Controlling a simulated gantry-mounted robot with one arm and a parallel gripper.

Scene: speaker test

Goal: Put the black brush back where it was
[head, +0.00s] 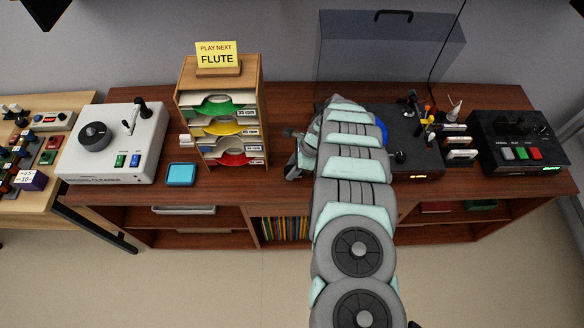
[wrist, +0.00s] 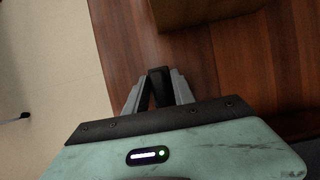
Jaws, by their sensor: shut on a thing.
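My gripper (wrist: 157,97) is shut on a small black block-like piece, which I take to be the black brush (wrist: 159,76), in the wrist view. Its lower part is hidden between the fingers. The dark red wooden top (wrist: 190,65) lies beneath it; I cannot tell whether the brush touches it. In the head view my gripper (head: 292,153) is just right of the wooden record rack (head: 183,122), over the cabinet top. The brush cannot be made out there. My arm hides part of the cabinet behind it.
Left of the rack are a blue tray (head: 181,175) and a white record cleaner (head: 148,115). A black turntable (head: 425,160) stands partly behind my arm, with a black box (head: 515,135) farther right. Cabinet top between rack and arm is mostly clear. A yellow sign (head: 217,54) tops the rack.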

